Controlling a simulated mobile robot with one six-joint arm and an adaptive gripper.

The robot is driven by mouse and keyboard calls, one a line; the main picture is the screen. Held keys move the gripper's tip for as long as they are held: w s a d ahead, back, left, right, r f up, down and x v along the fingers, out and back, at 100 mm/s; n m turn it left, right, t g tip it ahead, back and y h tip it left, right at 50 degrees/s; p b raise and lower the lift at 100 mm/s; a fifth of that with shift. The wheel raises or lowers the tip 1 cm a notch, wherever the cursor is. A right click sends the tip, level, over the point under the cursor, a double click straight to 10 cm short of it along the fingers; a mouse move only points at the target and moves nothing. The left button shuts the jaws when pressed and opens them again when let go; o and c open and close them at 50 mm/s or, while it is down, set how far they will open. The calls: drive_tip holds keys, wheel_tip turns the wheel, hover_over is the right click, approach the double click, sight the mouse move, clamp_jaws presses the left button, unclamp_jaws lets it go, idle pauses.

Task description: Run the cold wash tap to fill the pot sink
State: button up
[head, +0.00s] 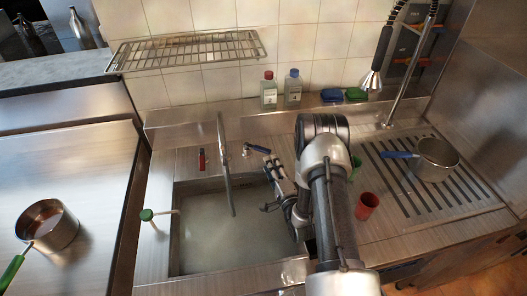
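The pot sink (177,235) is a square steel basin sunk in the counter; its inside looks pale and cloudy, and I cannot tell the water level. A tall thin spout (226,170) reaches over it from the back. The blue-handled tap (257,149) is right of the spout, the red-handled tap (201,160) left of it. My gripper (267,188) is above the sink's right side, just in front of the blue handle, with its fingers apart and nothing seen between them. I cannot tell whether its upper finger touches the handle. My arm hides the sink's right edge.
A green-knobbed rod (147,214) stands at the sink's left edge. A red cup (367,205) and a blue-handled pot (437,158) are on the right drainboard. A hanging spray hose (377,65) is behind.

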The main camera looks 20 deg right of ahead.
sight(265, 153)
drive_tip(key=w, duration=0.4)
drive_tip(key=w+b, duration=0.1)
drive_tip(key=w, duration=0.3)
drive_tip(key=shift+w+d, duration=0.2)
drive_tip(key=shift+w, duration=0.2)
drive_tip(key=shift+c, duration=0.4)
clamp_jaws()
